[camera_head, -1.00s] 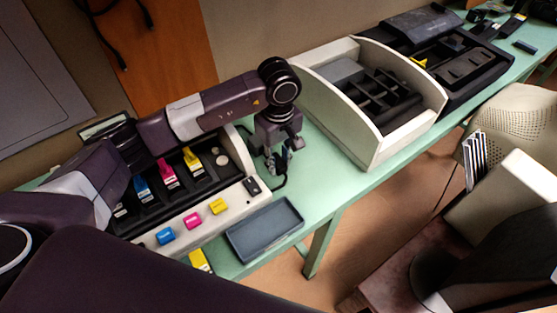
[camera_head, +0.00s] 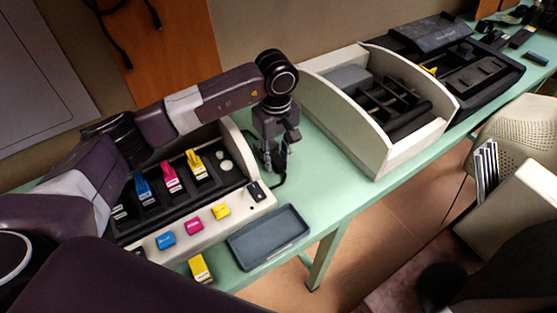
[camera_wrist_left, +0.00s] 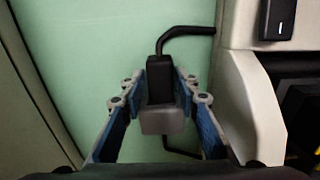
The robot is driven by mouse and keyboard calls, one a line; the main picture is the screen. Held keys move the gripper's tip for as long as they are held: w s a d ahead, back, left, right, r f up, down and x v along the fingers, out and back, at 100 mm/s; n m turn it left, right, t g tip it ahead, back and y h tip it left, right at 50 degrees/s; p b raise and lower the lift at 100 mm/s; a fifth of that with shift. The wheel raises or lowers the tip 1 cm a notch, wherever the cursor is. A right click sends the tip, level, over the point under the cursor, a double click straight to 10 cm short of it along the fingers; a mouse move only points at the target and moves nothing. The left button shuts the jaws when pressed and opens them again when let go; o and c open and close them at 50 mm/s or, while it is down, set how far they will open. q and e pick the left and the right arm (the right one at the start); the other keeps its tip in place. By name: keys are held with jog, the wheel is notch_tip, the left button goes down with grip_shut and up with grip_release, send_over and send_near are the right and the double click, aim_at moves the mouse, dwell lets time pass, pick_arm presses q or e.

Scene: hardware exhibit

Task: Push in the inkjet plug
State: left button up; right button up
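The inkjet plug (camera_wrist_left: 160,80) is a black body with a grey block at its near end and a black cable. It shows upright in the left wrist view, beside the printer's white side wall (camera_wrist_left: 250,95). My left gripper (camera_wrist_left: 161,77) has its two blue-lined fingers close on either side of the plug and looks shut on it. In the head view my left gripper (camera_head: 276,165) points down over the green table, right of the inkjet printer (camera_head: 205,232). The plug is mostly hidden there. My right gripper is not in view. No socket is clearly visible.
Coloured cartridges sit in the printer, and a yellow one (camera_head: 200,268) lies in front. A grey tray (camera_head: 268,238) lies at the table's front edge. A white-sided open machine (camera_head: 400,150) stands to the right. Bare green table (camera_head: 318,190) lies between the machines.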

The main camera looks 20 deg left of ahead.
aim_at(277, 159)
pick_arm(q)
jog(key=shift+o, duration=1)
jog(key=shift+s+f, duration=0.1)
notch_tip(277, 159, up, 12)
